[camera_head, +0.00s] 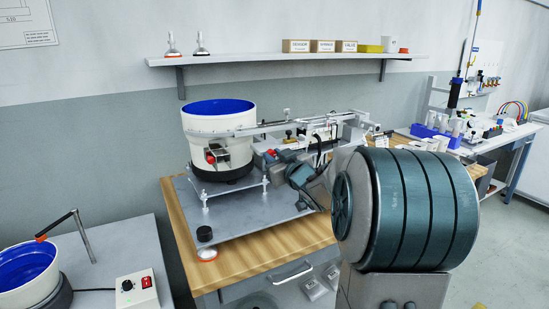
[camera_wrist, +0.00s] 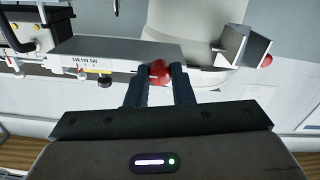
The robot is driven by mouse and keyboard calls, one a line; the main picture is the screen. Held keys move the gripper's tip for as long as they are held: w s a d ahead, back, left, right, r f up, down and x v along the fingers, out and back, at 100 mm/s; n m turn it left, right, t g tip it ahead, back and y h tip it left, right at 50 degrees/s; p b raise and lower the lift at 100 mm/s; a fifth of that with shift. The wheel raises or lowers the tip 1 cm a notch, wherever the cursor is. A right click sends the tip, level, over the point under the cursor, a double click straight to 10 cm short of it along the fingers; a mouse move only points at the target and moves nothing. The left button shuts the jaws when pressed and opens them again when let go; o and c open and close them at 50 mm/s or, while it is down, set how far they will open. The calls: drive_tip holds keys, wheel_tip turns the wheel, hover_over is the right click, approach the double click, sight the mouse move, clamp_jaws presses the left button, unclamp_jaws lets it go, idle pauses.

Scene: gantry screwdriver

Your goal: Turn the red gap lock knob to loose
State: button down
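The red knob (camera_wrist: 159,72) sits at the end of a pale rail block (camera_wrist: 115,52) with a printed scale. My gripper (camera_wrist: 160,75) has one finger on each side of the knob, and no gap shows between fingers and knob. In the head view my gripper (camera_head: 281,156) is beside the rail to the right of the bowl feeder, mostly hidden by my arm. A bit of red, the knob (camera_head: 270,152), shows there. The knob's loose or tight marking cannot be read.
The white bowl feeder (camera_head: 222,150) with a blue inside stands left of my gripper. A second red part (camera_wrist: 267,61) shows beside a metal chute (camera_wrist: 240,48). A black knob (camera_wrist: 105,81) hangs under the scale. The grey base plate (camera_head: 235,217) has free room in front.

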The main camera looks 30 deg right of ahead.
drive_tip(key=shift+f+n+b, duration=0.1)
drive_tip(key=shift+n+b, duration=0.25)
drive_tip(key=shift+n, duration=0.05)
drive_tip(key=shift+n+b, duration=5.95)
drive_tip(key=shift+n, duration=2.65)
drive_tip(key=c, duration=1.3)
unclamp_jaws()
drive_tip(key=shift+o, duration=0.2)
